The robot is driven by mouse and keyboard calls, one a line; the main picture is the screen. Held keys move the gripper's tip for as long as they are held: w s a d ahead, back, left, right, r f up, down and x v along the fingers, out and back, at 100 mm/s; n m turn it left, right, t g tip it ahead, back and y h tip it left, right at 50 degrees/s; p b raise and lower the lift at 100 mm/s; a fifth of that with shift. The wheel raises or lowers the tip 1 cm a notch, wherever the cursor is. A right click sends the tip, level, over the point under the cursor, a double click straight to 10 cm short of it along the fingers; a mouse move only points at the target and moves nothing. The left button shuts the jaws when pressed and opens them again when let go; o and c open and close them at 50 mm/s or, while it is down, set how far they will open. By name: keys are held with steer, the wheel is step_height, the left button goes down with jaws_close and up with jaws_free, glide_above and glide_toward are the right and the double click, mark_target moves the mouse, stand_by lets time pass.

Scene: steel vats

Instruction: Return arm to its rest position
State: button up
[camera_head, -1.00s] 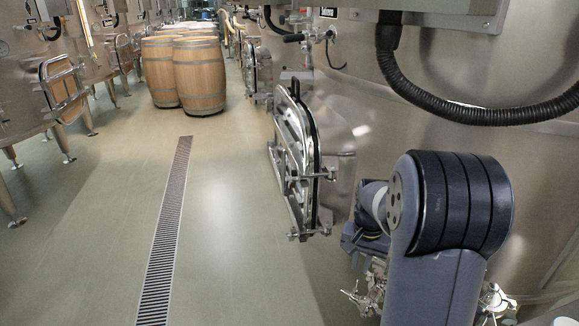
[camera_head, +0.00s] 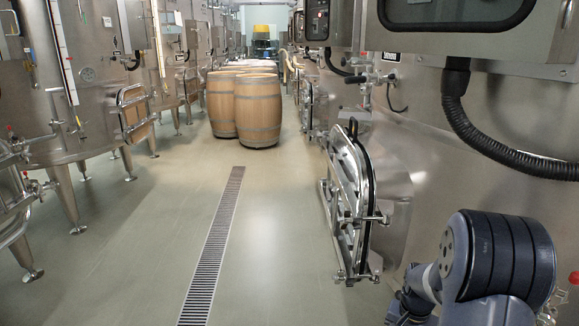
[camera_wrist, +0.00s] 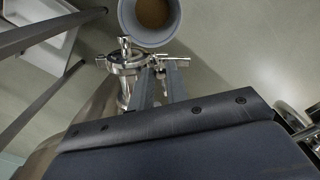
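My arm (camera_head: 498,262) shows at the lower right of the head view, folded low beside the steel vat. My gripper (camera_wrist: 161,72) shows in the wrist view as two grey fingers with a gap between them. It looks open, and I see nothing clearly held. A steel valve fitting (camera_wrist: 126,66) is just beyond and left of the fingertips. I cannot tell how far it is from them. A grey bucket with brown contents (camera_wrist: 151,14) is past the valve. The gripper is hidden in the head view.
A vat's open hatch door (camera_head: 350,200) juts out left of my arm. A black hose (camera_head: 500,152) hangs above it. Wooden barrels (camera_head: 257,110) stand down the aisle. A floor drain (camera_head: 212,250) runs along the clear middle. Vats line the left (camera_head: 85,110).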

steer(key=shift+r, duration=0.1)
step_height(320, 180, up, 10)
step_height(320, 180, down, 11)
steer(key=shift+r, duration=0.35)
steer(key=n, duration=0.5)
